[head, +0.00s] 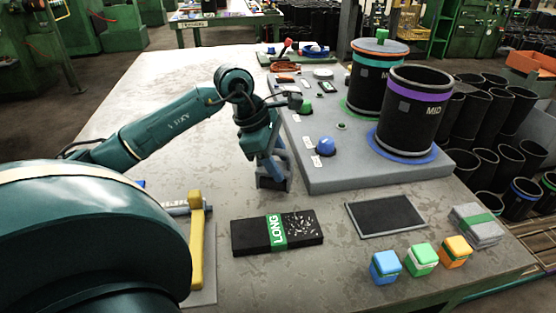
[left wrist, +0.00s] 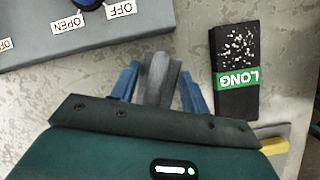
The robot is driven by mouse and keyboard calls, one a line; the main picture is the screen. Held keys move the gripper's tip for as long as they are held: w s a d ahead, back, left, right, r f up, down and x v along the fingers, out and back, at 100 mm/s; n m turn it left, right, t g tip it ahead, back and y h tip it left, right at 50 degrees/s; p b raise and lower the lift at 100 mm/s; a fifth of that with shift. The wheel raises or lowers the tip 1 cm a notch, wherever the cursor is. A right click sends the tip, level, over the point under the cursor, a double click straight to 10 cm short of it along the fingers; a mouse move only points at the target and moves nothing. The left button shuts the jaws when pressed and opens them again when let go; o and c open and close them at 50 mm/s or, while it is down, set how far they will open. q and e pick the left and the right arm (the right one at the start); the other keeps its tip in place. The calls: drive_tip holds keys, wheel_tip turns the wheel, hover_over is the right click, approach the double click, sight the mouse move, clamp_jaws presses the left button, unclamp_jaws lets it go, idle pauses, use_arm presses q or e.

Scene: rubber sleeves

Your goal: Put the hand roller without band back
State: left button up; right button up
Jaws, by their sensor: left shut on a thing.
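My left gripper (head: 272,180) is low over the table, just in front of the grey platform. Its blue fingers are shut on a plain grey piece, the hand roller (left wrist: 158,80), with no coloured band showing on it. In the left wrist view the roller stands between the two fingers (left wrist: 157,88), and much of it is hidden by the gripper body. I cannot tell whether it touches the table. My right gripper is not in view.
A black LONG block (head: 305,233) lies right of the gripper in the left wrist view. A yellow bar (head: 196,240) lies near my arm. A dark pad (head: 385,215) and coloured cubes (head: 422,257) sit at right.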

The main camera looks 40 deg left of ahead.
use_arm(q)
drive_tip(key=shift+f, duration=0.1)
drive_tip(key=o, duration=1)
drive_tip(key=shift+o, duration=0.2)
drive_tip(key=shift+r, duration=0.3)
drive_tip(key=v, duration=1.1)
drive_tip(key=shift+a+r, duration=0.15)
drive_tip(key=shift+r, duration=0.2)
drive_tip(key=shift+s, duration=0.1)
